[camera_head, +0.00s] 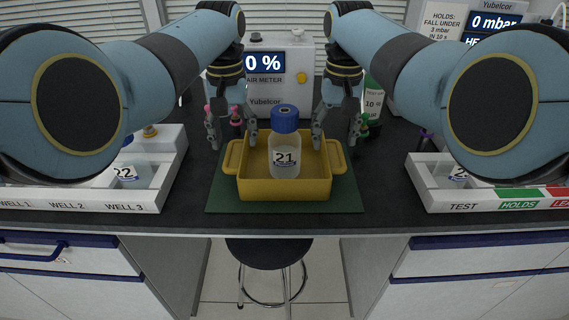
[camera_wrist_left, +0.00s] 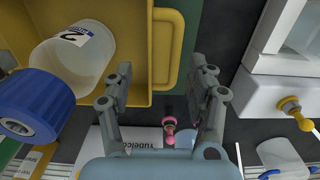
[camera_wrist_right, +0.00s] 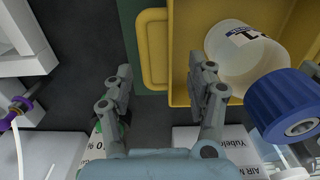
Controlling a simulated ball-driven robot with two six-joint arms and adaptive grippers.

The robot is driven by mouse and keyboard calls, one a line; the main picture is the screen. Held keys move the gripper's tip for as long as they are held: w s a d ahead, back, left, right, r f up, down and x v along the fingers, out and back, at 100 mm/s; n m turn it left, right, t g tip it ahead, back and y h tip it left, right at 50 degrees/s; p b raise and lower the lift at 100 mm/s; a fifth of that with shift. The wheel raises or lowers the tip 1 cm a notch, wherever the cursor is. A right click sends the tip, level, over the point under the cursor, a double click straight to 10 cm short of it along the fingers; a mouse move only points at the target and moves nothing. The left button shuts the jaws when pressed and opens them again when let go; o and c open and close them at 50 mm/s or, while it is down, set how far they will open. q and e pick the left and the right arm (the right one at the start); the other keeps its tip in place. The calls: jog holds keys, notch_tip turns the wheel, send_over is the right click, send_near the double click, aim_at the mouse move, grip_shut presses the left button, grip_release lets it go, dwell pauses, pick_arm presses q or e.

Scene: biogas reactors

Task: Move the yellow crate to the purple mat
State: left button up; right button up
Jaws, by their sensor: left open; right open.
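The yellow crate (camera_head: 255,189) stands upright on a dark green mat (camera_head: 219,199) at the middle of the bench. A clear bottle (camera_head: 285,160) with a blue cap and the label 21 stands in it. My left gripper (camera_head: 231,138) is open above the crate's left handle (camera_head: 232,157); that handle also shows in the left wrist view (camera_wrist_left: 170,48), beyond the spread fingers. My right gripper (camera_head: 337,138) is open above the right handle (camera_head: 339,157), which the right wrist view also shows (camera_wrist_right: 153,48). Neither gripper visibly touches the crate. I see no purple mat.
White trays with bottles stand on the left (camera_head: 130,197) and right (camera_head: 445,198). An air meter (camera_head: 285,88) stands behind the crate, with a green-labelled bottle (camera_head: 374,98) to its right. A dark stool (camera_head: 268,252) is under the bench. Bare bench lies between mat and trays.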

aim_at(237, 155)
pick_arm(q)
notch_tip(237, 155, down, 4)
jog(key=shift+w+r, duration=0.1)
jog(key=shift+w, duration=0.05)
pick_arm(e)
notch_tip(237, 155, down, 4)
jog(key=shift+w+r, duration=0.1)
pick_arm(q)
jog(key=shift+f, duration=0.6)
pick_arm(e)
jog(key=shift+f, duration=0.6)
